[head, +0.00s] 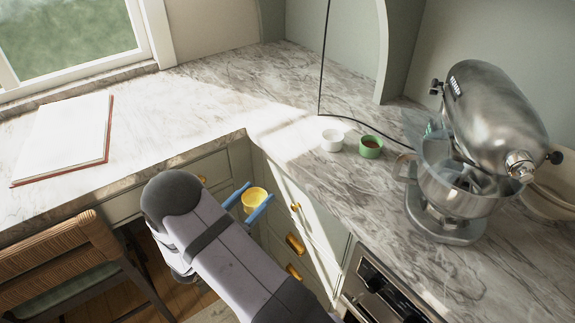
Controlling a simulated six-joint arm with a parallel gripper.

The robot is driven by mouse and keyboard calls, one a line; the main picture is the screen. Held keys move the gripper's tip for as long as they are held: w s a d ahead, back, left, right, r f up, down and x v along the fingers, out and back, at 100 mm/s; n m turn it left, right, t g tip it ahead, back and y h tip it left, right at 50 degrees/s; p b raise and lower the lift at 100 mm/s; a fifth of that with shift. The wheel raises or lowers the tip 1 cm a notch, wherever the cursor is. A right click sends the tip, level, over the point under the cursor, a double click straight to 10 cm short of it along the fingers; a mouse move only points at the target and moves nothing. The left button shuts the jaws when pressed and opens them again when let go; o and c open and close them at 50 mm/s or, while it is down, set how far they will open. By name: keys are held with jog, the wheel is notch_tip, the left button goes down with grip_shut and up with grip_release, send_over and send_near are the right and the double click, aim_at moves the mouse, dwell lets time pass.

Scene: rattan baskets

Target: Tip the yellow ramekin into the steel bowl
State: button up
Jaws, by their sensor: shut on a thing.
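The yellow ramekin (255,195) is held between the two blue fingers of my gripper (250,204). It looks roughly upright, and it is in the air in front of the drawers, beyond the counter's edge. What it holds is too small to tell. The steel bowl (450,196) sits on the stand mixer's base at the right, under the mixer head, with a clear guard at its rim. My gripper is well to the left of the bowl. The mixer's tool hides part of the bowl's inside.
A white ramekin (332,140) and a green ramekin (371,147) with brown contents stand on the marble counter (300,80), left of the stand mixer (490,115). A black cord runs behind them. An open book (65,138) lies at left. A wicker chair (60,255) stands below.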

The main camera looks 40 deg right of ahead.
jog(key=s+a+f+n+t+y, duration=0.2)
jog(key=s+a+f+t, duration=0.15)
jog(key=a, duration=0.35)
jog(key=s+a+f+n+t+y, duration=0.1)
jog(key=s+a+f+n+t, duration=0.15)
jog(key=a+f, duration=0.4)
jog(key=d+r+m+g+h+p, duration=0.4)
jog(key=d+r+m+g+p, duration=0.5)
jog(key=d+r, duration=1.6)
jog(key=s+d+r+m+g, duration=0.2)
jog(key=s+d+r+g, duration=0.3)
jog(key=s+r, duration=0.4)
jog(key=s+d+r+m+g+y, duration=0.1)
jog(key=s+d+r+m+g, duration=0.1)
jog(key=s+d+r+g, duration=0.3)
jog(key=s+d+r, duration=0.3)
jog(key=s+r, duration=0.2)
jog(key=s, duration=0.2)
jog(key=shift+s+d+b, duration=0.2)
jog(key=shift+s+b, duration=0.1)
jog(key=shift+s, duration=0.05)
jog(key=shift+n+y+p, duration=0.3)
jog(key=shift+n+p, duration=0.45)
jog(key=shift+p, duration=0.15)
